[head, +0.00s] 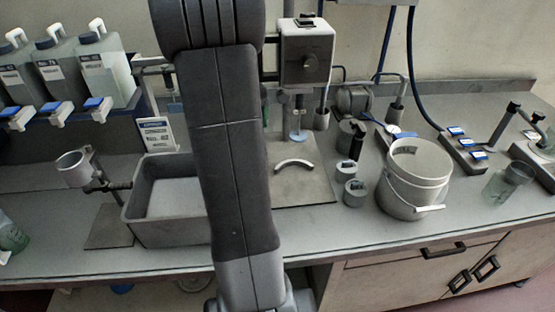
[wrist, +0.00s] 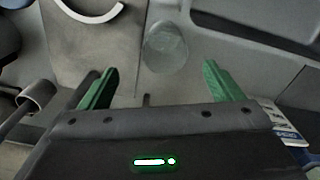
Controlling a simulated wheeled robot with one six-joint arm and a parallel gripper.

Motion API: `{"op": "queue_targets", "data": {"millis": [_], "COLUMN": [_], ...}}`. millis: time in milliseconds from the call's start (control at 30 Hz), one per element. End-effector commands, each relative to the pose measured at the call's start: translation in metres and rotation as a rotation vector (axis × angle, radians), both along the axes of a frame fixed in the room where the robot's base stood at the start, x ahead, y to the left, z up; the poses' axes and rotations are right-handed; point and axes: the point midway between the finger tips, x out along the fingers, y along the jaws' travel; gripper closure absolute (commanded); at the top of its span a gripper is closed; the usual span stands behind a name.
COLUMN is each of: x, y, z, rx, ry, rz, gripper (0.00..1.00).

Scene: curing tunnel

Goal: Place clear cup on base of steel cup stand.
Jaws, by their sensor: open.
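The steel cup stand holds a steel cup (head: 75,168) on an arm at the left of the head view. Its flat base plate (head: 108,228) lies on the bench below the cup and looks bare. A clear cup (wrist: 165,48) shows in the wrist view, seen from above between a grey plate and a grey tray; my arm hides that spot in the head view. My gripper (wrist: 161,68) is open and empty, its green fingers apart, with the cup just beyond the fingertips. My gripper is hidden behind my arm in the head view.
A grey tray (head: 135,222) stands between the stand and my arm. A mixer plate (head: 310,190) with a curved handle (head: 294,164) lies to the right. A white bucket (head: 414,185) and another clear container (head: 508,184) stand farther right. A small sign (head: 157,134) stands behind the tray.

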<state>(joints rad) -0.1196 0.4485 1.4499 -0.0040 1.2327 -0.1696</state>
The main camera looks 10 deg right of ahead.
Motion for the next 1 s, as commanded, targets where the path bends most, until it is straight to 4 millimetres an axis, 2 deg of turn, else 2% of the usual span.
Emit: {"op": "queue_targets", "data": {"millis": [133,433,733,1000], "x": [0.000,-0.001,0.001,0.003], "y": [0.008,0.007,0.008,0.011], "z": [-0.013,-0.070,-0.093,-0.130], "rx": [0.002,0.002,0.002,0.002], "ry": [0.016,0.016,0.014,0.014], "rz": [0.029,0.024,0.024,0.023], "gripper": [0.14,0.14,0.14,0.14]}}
